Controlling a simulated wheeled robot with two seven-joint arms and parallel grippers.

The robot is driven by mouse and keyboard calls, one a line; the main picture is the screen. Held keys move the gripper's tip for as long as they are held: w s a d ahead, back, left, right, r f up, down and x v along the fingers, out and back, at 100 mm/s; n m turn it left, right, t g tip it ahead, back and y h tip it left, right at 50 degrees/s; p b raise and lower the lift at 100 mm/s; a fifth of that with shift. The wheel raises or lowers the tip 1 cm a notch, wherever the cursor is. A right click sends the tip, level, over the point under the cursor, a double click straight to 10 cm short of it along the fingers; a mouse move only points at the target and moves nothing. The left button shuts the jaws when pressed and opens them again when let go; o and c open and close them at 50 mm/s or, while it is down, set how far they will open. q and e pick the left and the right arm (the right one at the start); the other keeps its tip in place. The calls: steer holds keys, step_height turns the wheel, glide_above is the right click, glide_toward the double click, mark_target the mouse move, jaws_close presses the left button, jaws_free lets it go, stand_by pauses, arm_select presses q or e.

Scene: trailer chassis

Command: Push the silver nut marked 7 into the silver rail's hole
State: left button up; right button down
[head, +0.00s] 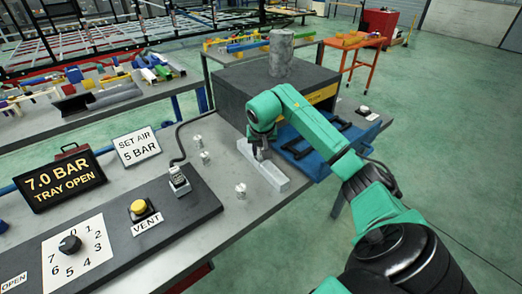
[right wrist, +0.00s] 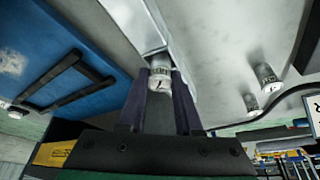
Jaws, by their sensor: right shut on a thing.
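The silver rail (head: 268,172) lies on the grey bench and also shows at the top of the right wrist view (right wrist: 132,20). My right gripper (head: 262,152) is low over the rail's far part. In the right wrist view its fingers (right wrist: 160,85) are shut on a silver nut (right wrist: 160,80) with a dark mark that looks like a 7. The nut is right by the rail; I cannot tell whether it touches it or sits in a hole. The hole itself is hidden. My left gripper is not in view.
Other silver nuts (head: 240,191) (head: 205,157) (head: 197,141) stand left of the rail. A blue tray (head: 312,160) with black handles is on the right, before a dark box (head: 262,90).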

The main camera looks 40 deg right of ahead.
steer(key=shift+f, duration=0.5)
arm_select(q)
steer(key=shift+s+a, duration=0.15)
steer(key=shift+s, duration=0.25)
arm_select(e)
steer(key=c, duration=0.6)
jaws_free()
steer(key=shift+r, duration=0.3)
arm_select(q)
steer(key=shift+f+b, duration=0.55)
steer(key=shift+b, duration=0.05)
arm_select(e)
steer(key=v, duration=1.1)
steer(key=shift+s+a+r, duration=0.15)
steer(key=shift+a+r, duration=0.05)
steer(key=shift+r, duration=0.15)
